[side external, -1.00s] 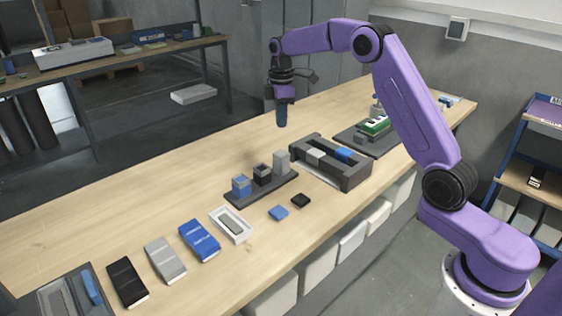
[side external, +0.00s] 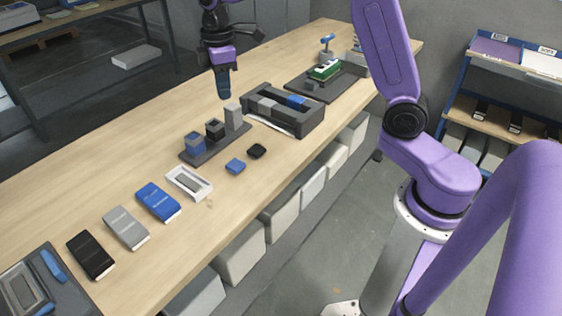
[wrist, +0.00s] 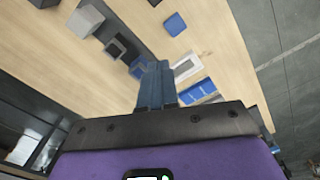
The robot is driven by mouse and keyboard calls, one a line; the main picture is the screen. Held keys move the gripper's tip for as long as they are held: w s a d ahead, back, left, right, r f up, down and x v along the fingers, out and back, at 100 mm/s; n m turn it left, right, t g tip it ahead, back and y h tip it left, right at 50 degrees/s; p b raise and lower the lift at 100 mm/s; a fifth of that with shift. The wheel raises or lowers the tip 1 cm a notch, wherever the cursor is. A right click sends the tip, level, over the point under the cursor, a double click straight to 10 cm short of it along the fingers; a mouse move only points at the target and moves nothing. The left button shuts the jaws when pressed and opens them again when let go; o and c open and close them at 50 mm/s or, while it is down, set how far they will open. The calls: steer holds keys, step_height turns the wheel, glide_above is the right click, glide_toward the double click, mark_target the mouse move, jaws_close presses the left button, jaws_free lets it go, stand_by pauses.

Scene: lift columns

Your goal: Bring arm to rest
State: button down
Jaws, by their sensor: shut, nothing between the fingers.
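My gripper (side external: 224,96) is shut and empty. It points down above the table, in the picture just up and left of the tall grey column; its exact height is hard to tell. Its closed blue fingers (wrist: 156,84) also show in the wrist view. A dark base (side external: 215,146) carries three columns: a short blue one (side external: 194,144), a black hollow-topped one (side external: 215,129) and the tall grey one (side external: 234,117). They stand upright and apart from my gripper. The wrist view shows the grey column (wrist: 86,20) and black column (wrist: 118,48) up and left of the fingers.
A dark tray (side external: 300,119) with grey and blue pieces stands behind the columns. A blue tile (side external: 235,166), a black tile (side external: 257,151), a white frame (side external: 189,183) and several boxes lie in front. The table's far left strip (side external: 120,130) is clear.

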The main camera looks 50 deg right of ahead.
steer(key=s+a, duration=0.2)
steer(key=s, duration=0.7)
steer(key=s+a, duration=0.2)
steer(key=s, duration=0.8)
steer(key=s+d+f, duration=0.1)
steer(key=s+d, duration=0.1)
steer(key=s, duration=0.5)
steer(key=s+d+f, duration=0.1)
steer(key=s+d, duration=0.2)
steer(key=s, duration=0.4)
steer(key=shift+f, duration=0.3)
steer(key=shift+s, duration=0.1)
